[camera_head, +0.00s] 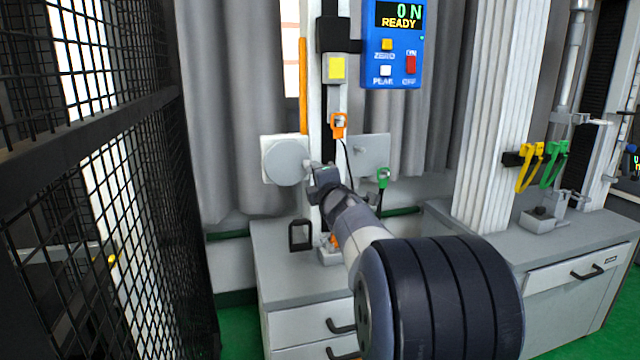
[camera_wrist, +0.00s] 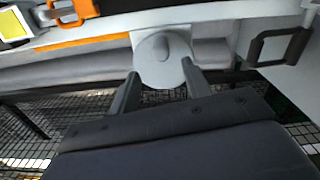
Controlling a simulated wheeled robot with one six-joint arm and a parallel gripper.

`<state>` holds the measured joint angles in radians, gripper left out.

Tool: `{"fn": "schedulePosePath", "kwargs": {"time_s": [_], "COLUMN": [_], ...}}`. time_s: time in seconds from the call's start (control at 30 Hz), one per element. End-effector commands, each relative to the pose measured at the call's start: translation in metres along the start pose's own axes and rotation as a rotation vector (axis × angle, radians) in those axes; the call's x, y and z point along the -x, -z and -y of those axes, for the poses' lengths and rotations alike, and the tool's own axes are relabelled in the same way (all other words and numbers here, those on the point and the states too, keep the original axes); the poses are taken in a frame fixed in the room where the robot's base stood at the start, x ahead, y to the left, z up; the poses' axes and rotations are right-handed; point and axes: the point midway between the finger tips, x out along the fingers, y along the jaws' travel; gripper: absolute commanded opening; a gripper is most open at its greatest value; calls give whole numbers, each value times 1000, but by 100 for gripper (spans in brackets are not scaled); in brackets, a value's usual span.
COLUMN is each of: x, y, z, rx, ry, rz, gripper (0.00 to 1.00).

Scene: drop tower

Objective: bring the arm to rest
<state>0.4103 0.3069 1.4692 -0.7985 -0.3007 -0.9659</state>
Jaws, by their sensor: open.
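My gripper (camera_head: 314,172) is at the far end of my outstretched arm, in front of the tower's white column. In the wrist view my gripper (camera_wrist: 160,70) has its two dark fingers apart, with nothing held between them. A pale round disc (camera_wrist: 158,60) on a plate shows beyond and between the fingertips. In the head view the disc (camera_head: 283,163) is just left of my gripper; whether they touch I cannot tell. My arm hides part of the cabinet and the column's foot.
A grey cabinet (camera_head: 284,268) bears the tower. A blue READY display (camera_head: 392,50) is above. Black mesh fencing (camera_head: 90,200) stands left; another bench (camera_head: 545,245) stands right.

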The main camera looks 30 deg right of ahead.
Motion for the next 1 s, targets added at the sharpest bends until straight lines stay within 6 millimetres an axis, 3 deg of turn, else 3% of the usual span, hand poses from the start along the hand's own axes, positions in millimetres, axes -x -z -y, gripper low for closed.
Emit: {"fn": "schedulePosePath", "kwargs": {"time_s": [0.2,0.7,0.87,1.0], "x": [14,15,10,-5], "y": [0,0,0,0], "z": [0,0,0,1], "rx": [1,1,1,0], "ry": [-1,-1,1,2], "rz": [0,-1,-1,-1], "gripper": [46,46,46,46]}}
